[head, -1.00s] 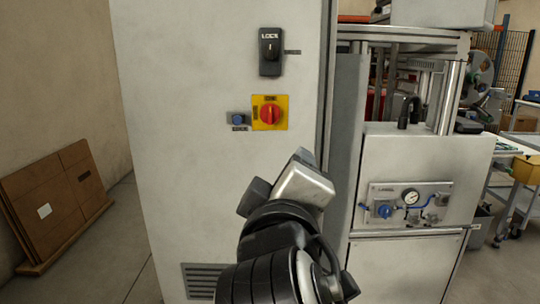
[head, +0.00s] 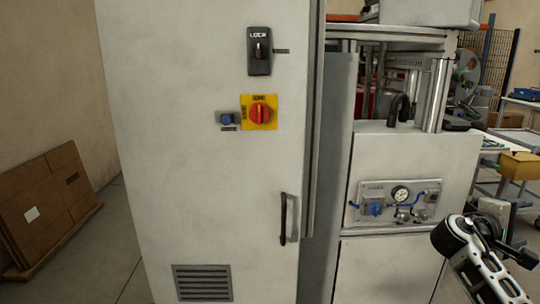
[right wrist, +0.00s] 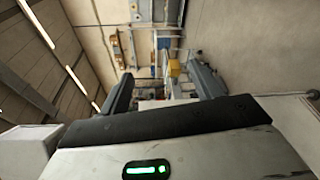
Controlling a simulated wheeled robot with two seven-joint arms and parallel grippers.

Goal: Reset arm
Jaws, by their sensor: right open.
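My right arm (head: 472,250) shows at the lower right edge of the head view, to the right of the grey machine. Only part of it is in that picture. In the right wrist view my right gripper (right wrist: 163,78) has its two dark fingers spread apart with nothing between them, so it is open and empty. Beyond the fingers lie a blurred room and a small yellow thing. My left gripper is in no view.
A grey cabinet (head: 170,150) carries a black lock switch (head: 259,51), a red rotary switch (head: 260,112) and a black handle (head: 283,218). Right of it stands a machine with a gauge panel (head: 398,202). Cardboard (head: 50,205) leans on the left wall.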

